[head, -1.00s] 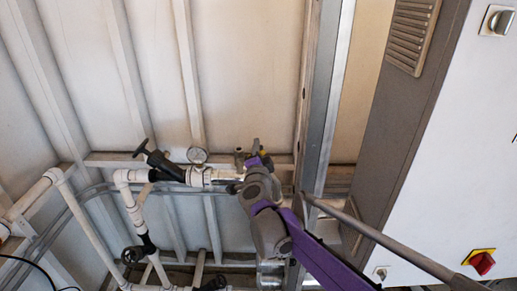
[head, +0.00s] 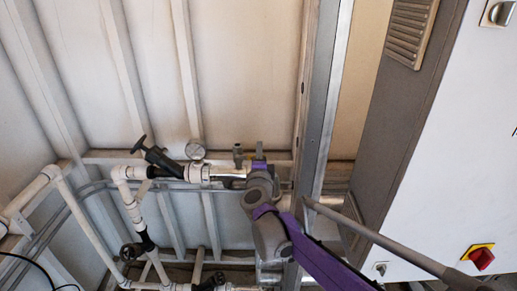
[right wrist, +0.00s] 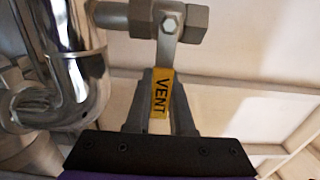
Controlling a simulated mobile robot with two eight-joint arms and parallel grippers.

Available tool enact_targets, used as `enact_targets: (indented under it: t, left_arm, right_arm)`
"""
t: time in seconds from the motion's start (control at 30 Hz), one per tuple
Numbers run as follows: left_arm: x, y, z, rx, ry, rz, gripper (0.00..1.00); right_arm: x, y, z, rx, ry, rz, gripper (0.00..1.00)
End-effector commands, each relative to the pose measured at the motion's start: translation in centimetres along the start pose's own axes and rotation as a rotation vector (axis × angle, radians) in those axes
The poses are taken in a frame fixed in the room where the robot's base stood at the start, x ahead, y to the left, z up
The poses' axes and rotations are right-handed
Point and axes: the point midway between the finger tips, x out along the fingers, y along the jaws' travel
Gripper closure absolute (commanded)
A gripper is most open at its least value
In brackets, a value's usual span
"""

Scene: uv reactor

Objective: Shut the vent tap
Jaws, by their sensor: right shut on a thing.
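The vent tap has a grey metal body (right wrist: 145,17) that lies level across the top of the right wrist view. Its yellow lever, marked VENT (right wrist: 161,95), points from the pivot toward my gripper, across the line of the body. My right gripper (right wrist: 160,82) is shut on this lever, with a grey finger on each side. In the head view a grey fitting of the tap (head: 238,152) shows just left of my right gripper (head: 258,163). The lever is hidden there. My left gripper is not in view.
A shiny steel pipe (right wrist: 75,50) runs close left of the gripper. A metal post (head: 325,90) and a cabinet with a red switch (head: 481,257) stand right.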

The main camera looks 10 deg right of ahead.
Motion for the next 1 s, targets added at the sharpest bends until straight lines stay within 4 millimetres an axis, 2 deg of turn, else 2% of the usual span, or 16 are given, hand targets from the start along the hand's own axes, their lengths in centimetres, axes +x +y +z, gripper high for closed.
enact_targets:
  t: [0.33, 0.37, 0.5, 0.53, 0.83, 1.0]
  left_arm:
    - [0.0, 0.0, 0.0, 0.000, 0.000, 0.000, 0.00]
    - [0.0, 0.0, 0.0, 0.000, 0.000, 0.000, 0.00]
    - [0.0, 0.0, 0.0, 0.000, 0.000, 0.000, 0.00]
    - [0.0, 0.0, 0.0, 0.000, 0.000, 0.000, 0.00]
    - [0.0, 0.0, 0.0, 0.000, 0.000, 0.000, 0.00]
    - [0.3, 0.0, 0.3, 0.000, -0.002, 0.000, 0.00]
  right_arm:
    - [0.0, 0.2, 0.0, 0.024, -0.001, 0.001, 1.00]
    - [0.0, 0.2, 0.0, 0.024, -0.001, 0.001, 0.76]
    - [0.0, 0.2, 0.0, 0.023, -0.001, 0.001, 0.51]
    - [0.0, 0.2, 0.0, 0.022, -0.001, 0.000, 0.49]
    - [-0.2, 0.2, 0.0, 0.021, -0.001, 0.000, 0.49]
    - [-2.1, 0.2, 0.1, 0.020, -0.003, 0.001, 0.49]
